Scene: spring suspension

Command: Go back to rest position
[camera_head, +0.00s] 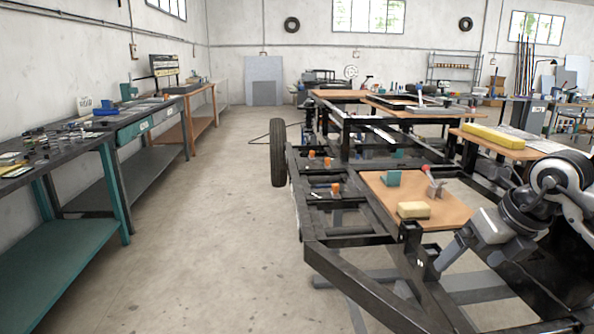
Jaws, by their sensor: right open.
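My right arm comes in from the right edge. Its right gripper (442,258) points down and left, low over the near corner of the black metal trailer frame (370,290). I see nothing held between its fingers, and it is open. A dark upright bracket (411,243) on the frame stands just left of the fingertips; whether they touch cannot be told. My left gripper is not in view.
A wooden board (447,212) on the frame holds a yellow block (413,210), a green bracket (391,178) and a small grey part (436,188). A wheel (278,153) stands at the frame's left. Workbenches (60,150) line the left wall. The concrete floor between is clear.

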